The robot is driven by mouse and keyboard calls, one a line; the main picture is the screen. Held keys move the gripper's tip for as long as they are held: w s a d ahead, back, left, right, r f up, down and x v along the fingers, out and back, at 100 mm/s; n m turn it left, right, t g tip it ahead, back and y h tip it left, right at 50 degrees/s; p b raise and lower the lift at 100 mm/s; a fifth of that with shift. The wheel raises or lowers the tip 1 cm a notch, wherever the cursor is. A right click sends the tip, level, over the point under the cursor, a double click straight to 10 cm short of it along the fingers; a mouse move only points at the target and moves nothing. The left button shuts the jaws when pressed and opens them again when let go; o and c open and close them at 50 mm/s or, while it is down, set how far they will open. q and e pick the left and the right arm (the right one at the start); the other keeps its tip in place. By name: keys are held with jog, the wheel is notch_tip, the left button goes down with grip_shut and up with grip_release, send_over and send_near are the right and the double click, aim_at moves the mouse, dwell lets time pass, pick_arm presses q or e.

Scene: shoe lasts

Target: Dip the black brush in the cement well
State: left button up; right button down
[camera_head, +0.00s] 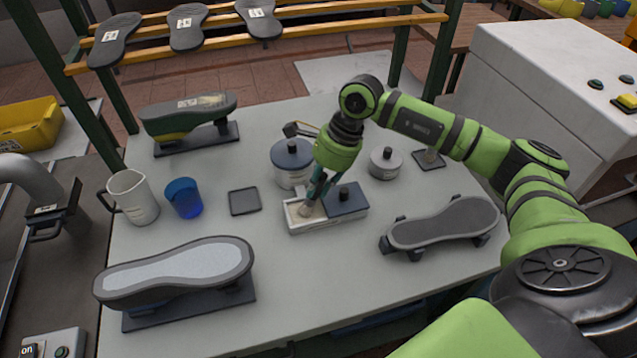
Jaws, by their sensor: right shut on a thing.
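The cement well (297,226) is a small white box in the middle of the table, with an open compartment at left and a dark blue lid (347,204) with a black knob at right. My right gripper (316,190) points down over the open compartment and is shut on a brush. The pale brush tip (307,210) is down at the compartment's opening. Whether it touches cement cannot be told. The fingers hide most of the brush, so its handle colour is not clear. My left gripper is not in view.
A white jar with a blue lid (292,155) stands just behind the well, and a small round tin (385,163) to its right. A jug (133,198) and blue cup (184,198) stand left.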

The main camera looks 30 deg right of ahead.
jog(key=shift+s+f, duration=0.1)
jog(key=shift+r+p, duration=0.5)
jog(key=shift+r, duration=0.35)
jog(key=shift+r+p, duration=1.35)
jog(key=shift+r, duration=1.4)
